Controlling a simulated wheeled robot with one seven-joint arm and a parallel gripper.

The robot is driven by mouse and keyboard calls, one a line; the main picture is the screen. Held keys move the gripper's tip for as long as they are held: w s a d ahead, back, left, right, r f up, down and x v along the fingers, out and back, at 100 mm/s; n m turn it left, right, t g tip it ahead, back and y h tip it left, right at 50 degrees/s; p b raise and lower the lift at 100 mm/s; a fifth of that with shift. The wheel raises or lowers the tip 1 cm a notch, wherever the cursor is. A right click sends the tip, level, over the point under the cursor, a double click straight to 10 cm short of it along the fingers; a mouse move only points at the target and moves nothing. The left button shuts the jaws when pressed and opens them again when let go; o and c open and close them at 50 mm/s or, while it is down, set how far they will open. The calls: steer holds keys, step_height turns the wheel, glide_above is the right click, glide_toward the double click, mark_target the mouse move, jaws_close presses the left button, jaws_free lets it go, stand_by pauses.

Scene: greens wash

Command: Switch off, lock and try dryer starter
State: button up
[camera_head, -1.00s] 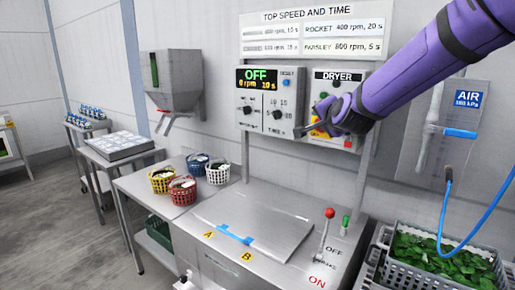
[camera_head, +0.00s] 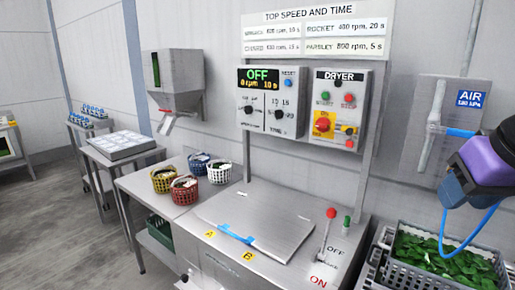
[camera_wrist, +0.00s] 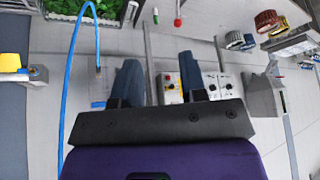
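The dryer starter (camera_head: 341,110) is a grey wall box labelled DRYER. A red rotary switch (camera_head: 322,125) sits on its yellow plate, with green, red and black buttons above and small red parts at lower right. I cannot read the switch position or make out a padlock. My gripper is at the right in the head view, well away from the starter, its fingers indistinct there. In the wrist view my gripper (camera_wrist: 159,72) has two dark fingers spread apart with nothing between them. The starter (camera_wrist: 170,87) shows beyond them, partly hidden.
The speed and time panel (camera_head: 270,102) reads OFF, left of the starter. Below is a steel bench with a closed lid (camera_head: 275,235) and a red-knobbed lever (camera_head: 326,230). At right are the AIR panel (camera_head: 425,120), a blue hose (camera_head: 447,245) and a crate of greens (camera_head: 500,270).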

mark_target(344, 129)
steer(key=shift+s+d+f, duration=0.15)
steer(key=shift+s, duration=0.3)
steer(key=shift+s+d+f, duration=0.1)
steer(key=shift+s, duration=0.3)
steer(key=shift+s+d+f, duration=0.1)
steer(key=shift+s, duration=0.25)
steer(key=c, duration=0.3)
steer(key=shift+s+g, duration=0.1)
steer(key=shift+g, duration=0.2)
jaws_close()
steer(key=w+d+r+m+t, duration=0.1)
steer(key=w+d+r+m, duration=0.1)
steer(key=w, duration=1.4)
steer(key=w+d+r+m+t, duration=0.1)
steer(key=w+d+r+m, duration=0.15)
steer(key=w, duration=1.45)
steer(key=w+d+f+m+y, duration=0.1)
steer(key=w+d+f+m, duration=0.2)
steer(key=w, duration=0.8)
steer(key=shift+n+t, duration=0.3)
steer(key=shift+n, duration=0.25)
steer(key=shift+w+a+f, duration=0.45)
steer(key=shift+w+f, duration=0.7)
steer(key=shift+w, duration=0.35)
steer(key=shift+w+a+f, duration=0.5)
steer(key=shift+w+f, duration=0.65)
steer(key=shift+w, duration=0.4)
steer(key=shift+w+a+f, duration=0.45)
steer(key=shift+w+f, duration=0.7)
steer(key=shift+w, duration=0.35)
